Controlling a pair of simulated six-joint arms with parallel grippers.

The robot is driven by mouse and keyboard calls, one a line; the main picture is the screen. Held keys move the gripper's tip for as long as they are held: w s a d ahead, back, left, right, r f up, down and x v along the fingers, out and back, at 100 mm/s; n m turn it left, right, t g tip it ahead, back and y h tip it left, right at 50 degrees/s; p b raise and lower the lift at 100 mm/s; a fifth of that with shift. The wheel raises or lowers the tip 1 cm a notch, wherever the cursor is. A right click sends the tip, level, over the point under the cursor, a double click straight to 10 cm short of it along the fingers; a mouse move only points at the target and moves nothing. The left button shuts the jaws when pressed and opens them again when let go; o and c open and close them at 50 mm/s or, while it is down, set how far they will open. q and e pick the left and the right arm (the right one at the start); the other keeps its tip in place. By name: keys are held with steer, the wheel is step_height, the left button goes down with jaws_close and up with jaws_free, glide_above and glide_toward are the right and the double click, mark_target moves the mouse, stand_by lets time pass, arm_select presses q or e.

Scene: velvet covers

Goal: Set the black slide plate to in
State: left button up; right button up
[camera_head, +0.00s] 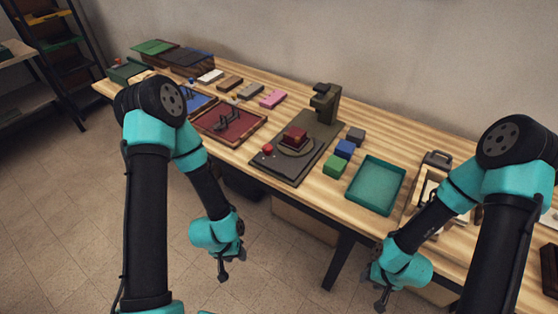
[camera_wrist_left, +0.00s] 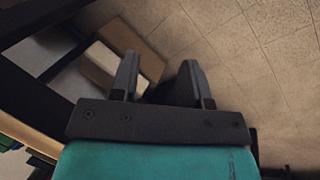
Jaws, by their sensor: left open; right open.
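A dark press-like device stands on the table, with a flat black plate (camera_head: 286,169) at its front and an olive-green column (camera_head: 331,101) at its back. A red block (camera_head: 295,136) sits on a round tan disc (camera_head: 303,150) on it. A red knob (camera_head: 267,148) is at the plate's front left. I cannot tell how far the plate is slid. My left gripper (camera_head: 232,268) hangs open and empty off the table's front edge, below the device; it also shows in the left wrist view (camera_wrist_left: 158,82), over floor. My right gripper (camera_head: 384,294) hangs open and empty further right.
Green (camera_head: 335,166) and blue (camera_head: 345,149) blocks lie right of the device, beside a teal tray (camera_head: 366,207). A wood-rimmed red tray (camera_head: 246,136) is on its left. Small coloured blocks and boxes fill the far left. A framed stand (camera_head: 413,198) is at the right.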

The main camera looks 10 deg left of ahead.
arm_select(q)
steer(key=shift+c, duration=0.4)
step_height(320, 180, up, 36)
steer(key=m+t+y, duration=0.1)
steer(key=m+y, duration=0.2)
steer(key=m, duration=2.1)
glide_above(268, 167)
steer(key=s+a, duration=0.1)
steer(key=s, duration=0.2)
steer(key=shift+a, duration=0.15)
steer(key=shift+f, duration=0.2)
steer(key=w+f, duration=0.1)
steer(key=f, duration=0.4)
steer(key=w+d+f, duration=0.1)
steer(key=f, duration=0.5)
steer(key=w+f, duration=0.1)
steer(key=f, duration=0.5)
steer(key=shift+d, duration=0.15)
